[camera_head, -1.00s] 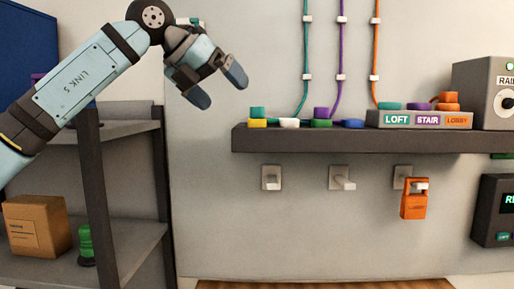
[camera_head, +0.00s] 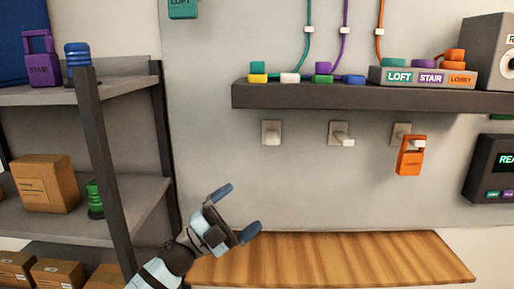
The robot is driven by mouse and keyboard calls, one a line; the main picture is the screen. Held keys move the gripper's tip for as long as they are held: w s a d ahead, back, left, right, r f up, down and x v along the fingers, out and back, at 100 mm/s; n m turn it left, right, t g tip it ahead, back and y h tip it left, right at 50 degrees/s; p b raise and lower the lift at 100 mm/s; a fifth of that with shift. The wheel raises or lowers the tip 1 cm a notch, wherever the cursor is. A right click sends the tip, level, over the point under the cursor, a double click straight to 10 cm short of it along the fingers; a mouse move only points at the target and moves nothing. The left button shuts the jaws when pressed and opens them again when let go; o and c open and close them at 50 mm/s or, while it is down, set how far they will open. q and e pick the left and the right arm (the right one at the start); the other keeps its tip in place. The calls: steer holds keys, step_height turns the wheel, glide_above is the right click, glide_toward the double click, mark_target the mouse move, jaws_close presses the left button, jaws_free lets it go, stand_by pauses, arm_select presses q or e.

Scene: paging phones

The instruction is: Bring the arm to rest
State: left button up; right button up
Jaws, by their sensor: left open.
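My left gripper (camera_head: 240,211) is at the lower middle-left, in front of the wall and by the left end of the wooden bench. Its two dark blue fingertips are spread apart with nothing between them. Its forearm comes in from the bottom edge. My right gripper is not in view.
A shelf rack (camera_head: 98,150) stands close left of the arm, holding a purple STAIR phone (camera_head: 43,70), a cardboard box (camera_head: 44,183) and spools. The wooden bench (camera_head: 330,258) is bare. Above it are a dark wall shelf (camera_head: 300,95), hooks and a hanging orange phone (camera_head: 411,160).

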arm_select(q)
steer(key=s+a+f+n+t+y, duration=0.3)
steer(key=f+n+y, duration=0.1)
steer(key=f+n, duration=0.25)
steer(key=s+a+f+n+t+y+p, duration=0.1)
steer(key=s+a+f+n+t+y, duration=0.15)
steer(key=f+n+y, duration=0.45)
steer(key=s+a+f+n+t+y, duration=0.25)
steer(key=f+n, duration=0.25)
steer(key=f, duration=0.3)
steer(key=s+a+f+n+g+y, duration=0.2)
steer(key=s+a+f+n+g, duration=0.1)
steer(key=s+f, duration=0.6)
steer(key=s+a+f+n+g+y+p, duration=0.1)
steer(key=s+a+f+n+g+y, duration=0.2)
steer(key=s+f, duration=0.6)
steer(key=s+a, duration=0.1)
steer(key=s, duration=0.1)
steer(key=shift+s+a+f, duration=0.25)
steer(key=shift+s+a, duration=0.1)
steer(key=shift+s, duration=0.05)
steer(key=shift+d, duration=0.1)
